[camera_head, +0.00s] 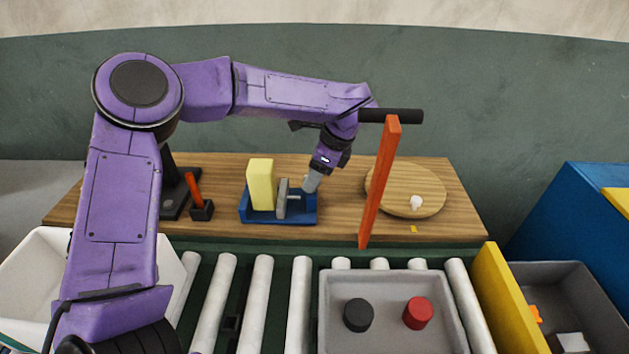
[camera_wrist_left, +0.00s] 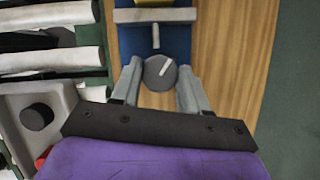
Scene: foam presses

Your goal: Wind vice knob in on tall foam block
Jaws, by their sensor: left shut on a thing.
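The vice is a blue base (camera_head: 308,215) on the wooden table, with a grey moving jaw (camera_head: 282,199). The tall yellow foam block (camera_head: 260,186) stands upright in it, left of the jaw. The jaw is close to the foam; I cannot tell whether they touch. My left gripper (camera_head: 311,183) is at the right end of the vice. In the left wrist view the round grey knob (camera_wrist_left: 158,74), with a pale line across its face, lies between the fingers of my left gripper, shut on it. A short screw (camera_wrist_left: 156,38) joins knob and jaw. My right gripper is out of view.
A tall orange bar (camera_head: 380,185) with a black crosspiece rises right of my left gripper. Behind it lies a round wooden board (camera_head: 430,198) with a small white piece. A black press (camera_head: 172,195) stands left. A grey tray (camera_head: 390,325) sits on the front rollers.

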